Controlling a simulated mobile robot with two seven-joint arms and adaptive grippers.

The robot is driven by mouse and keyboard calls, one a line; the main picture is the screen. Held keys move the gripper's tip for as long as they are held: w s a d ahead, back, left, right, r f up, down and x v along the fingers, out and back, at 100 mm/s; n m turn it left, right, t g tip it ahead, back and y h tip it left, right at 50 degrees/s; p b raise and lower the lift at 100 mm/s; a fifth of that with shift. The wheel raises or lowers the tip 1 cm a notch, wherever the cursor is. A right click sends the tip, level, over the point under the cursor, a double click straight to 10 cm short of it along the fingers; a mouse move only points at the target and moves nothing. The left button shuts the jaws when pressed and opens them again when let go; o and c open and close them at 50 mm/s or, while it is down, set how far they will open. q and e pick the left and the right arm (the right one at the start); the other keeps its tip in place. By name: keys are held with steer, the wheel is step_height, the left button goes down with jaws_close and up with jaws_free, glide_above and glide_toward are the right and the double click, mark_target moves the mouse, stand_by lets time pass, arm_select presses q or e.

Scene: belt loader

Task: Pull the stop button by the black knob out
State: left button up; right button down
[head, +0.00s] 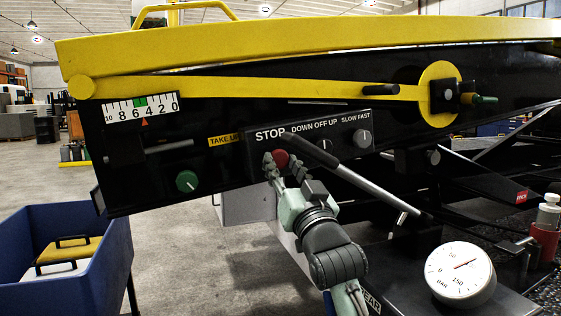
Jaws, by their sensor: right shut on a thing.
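The red stop button (281,158) sits on the black control panel (350,167) below the white word STOP. My right gripper (282,165) is at the button, with one finger on each side of it, shut on it. The fingers hide the sides of the button and the panel just around it. A lever with a black grip (309,149) slants down to the right, close to the right finger. My left gripper is not in view.
A green knob (187,181) is left of the gripper. A yellow arm (260,88) runs across the loader's side above the panel. A pressure gauge (460,272) stands at the lower right. A blue bin (100,265) with cases is at the lower left.

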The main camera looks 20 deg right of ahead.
steer(key=shift+f, duration=0.15)
steer(key=c, duration=1)
jaws_free()
steer(key=shift+s, duration=0.2)
steer(key=shift+s, duration=0.1)
steer(key=v, duration=1.1)
steer(key=shift+s+f, duration=0.1)
steer(key=shift+s, duration=0.3)
